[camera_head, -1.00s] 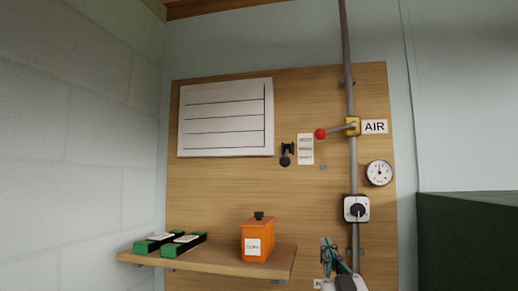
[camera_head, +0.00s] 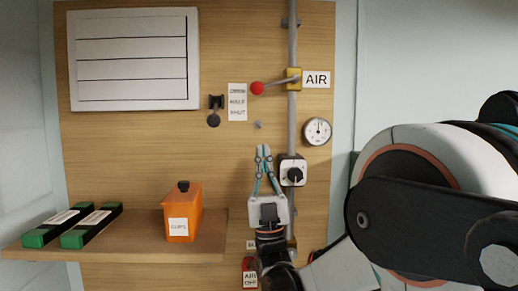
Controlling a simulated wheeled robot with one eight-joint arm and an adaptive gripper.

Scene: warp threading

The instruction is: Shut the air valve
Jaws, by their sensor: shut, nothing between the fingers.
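The air valve is a yellow block (camera_head: 293,79) on the grey vertical pipe (camera_head: 293,130), beside the AIR label (camera_head: 317,79). Its lever runs left, nearly level and sloping slightly down, to a red ball knob (camera_head: 257,88). A label with several lines of text (camera_head: 237,101), one reading HALF and one SHUT, is left of the knob. My gripper (camera_head: 264,148) points up in front of the board, below the knob and apart from it. Its fingers are closed together and hold nothing. It is just left of the white box with a black dial (camera_head: 293,172).
A round gauge (camera_head: 317,131) is right of the pipe. A black hanging fitting (camera_head: 214,110) and a small peg (camera_head: 258,125) are on the board. The shelf (camera_head: 130,247) at lower left holds an orange box (camera_head: 182,212) and green-ended boxes (camera_head: 70,225). A red AIR OFF tag (camera_head: 250,275) hangs below.

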